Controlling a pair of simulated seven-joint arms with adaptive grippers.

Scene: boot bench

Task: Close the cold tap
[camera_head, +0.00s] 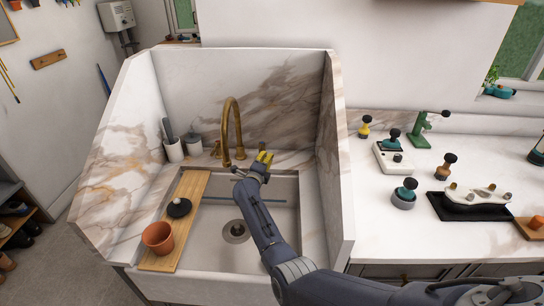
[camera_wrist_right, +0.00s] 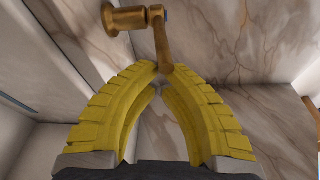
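The brass spout (camera_head: 233,125) rises at the back of the marble-walled sink (camera_head: 298,215). A brass lever tap (camera_head: 262,146) is right of the spout, mostly hidden by my right gripper (camera_head: 264,158); I cannot read whether it is the cold one. In the right wrist view, the tap's lever (camera_wrist_right: 162,42) points down from its round brass body (camera_wrist_right: 122,20). The yellow fingers of my right gripper (camera_wrist_right: 162,76) come together at their tips, by the lever's lower end. I cannot tell if they touch or pinch it. My left gripper is not in view.
A wooden board (camera_head: 190,205) with a terracotta pot (camera_head: 158,237) and a black-knobbed item (camera_head: 179,207) lies across the sink's left side. White cups stand at the back left. The marble side wall (camera_head: 338,190) rises right of my arm. Several tools stand on the right counter.

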